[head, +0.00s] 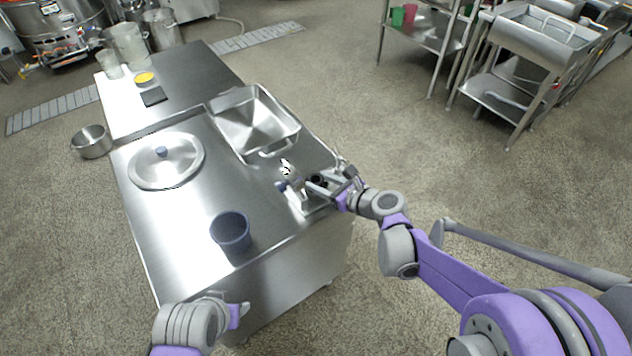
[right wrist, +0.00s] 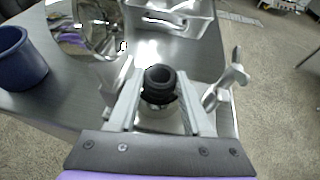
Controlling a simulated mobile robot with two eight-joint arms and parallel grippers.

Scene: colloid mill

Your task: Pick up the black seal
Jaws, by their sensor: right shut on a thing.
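The black seal (right wrist: 158,78) is a small dark ring between the fingers of my right gripper (right wrist: 160,92) in the right wrist view. The gripper is shut on it. In the head view the seal is a small dark spot (head: 319,180) at my right gripper (head: 316,182), over the near right corner of the steel table. A shiny metal part shows just below the seal; I cannot tell whether they touch. My left gripper (head: 240,311) is low at the table's front edge, apart from the seal, and its fingers are too unclear to read.
On the steel table (head: 185,215) are a blue cup (head: 231,232), a round lid (head: 166,162) with a blue knob and a steel tray (head: 250,118). Metal fittings (right wrist: 226,82) stand close beside my right gripper. The table's middle is clear. A shelf rack stands far right.

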